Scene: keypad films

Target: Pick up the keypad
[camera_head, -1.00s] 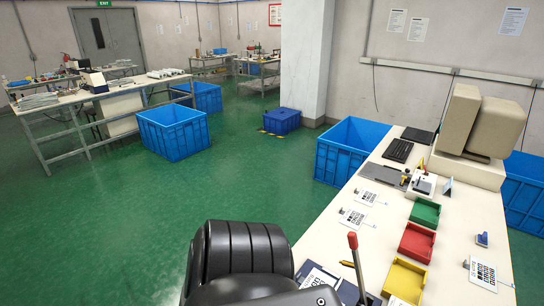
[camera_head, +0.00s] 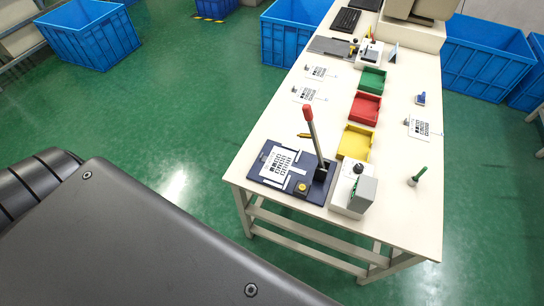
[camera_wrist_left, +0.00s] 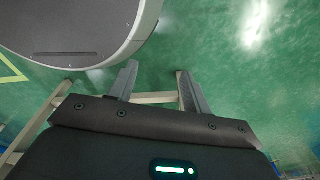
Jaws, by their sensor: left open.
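Several white keypad films with black printed keys lie on the table in the head view. One keypad film (camera_head: 279,164) lies on a dark blue fixture (camera_head: 258,171) with a red-handled lever at the near end. Two more, a keypad film (camera_head: 306,95) and a keypad film (camera_head: 318,71), lie along the left edge. Another keypad film (camera_head: 419,127) lies near the right edge. My left gripper (camera_wrist_left: 158,88) is open and empty in the left wrist view, above green floor, with no keypad there. My right gripper is not in view.
The pale table (camera_head: 400,218) holds green (camera_head: 373,80), red (camera_head: 366,107) and yellow (camera_head: 356,143) trays, a small grey-white device (camera_head: 352,192) and a green-handled tool (camera_head: 417,176). Blue crates (camera_head: 92,36) stand on the floor. Open floor lies left of the table.

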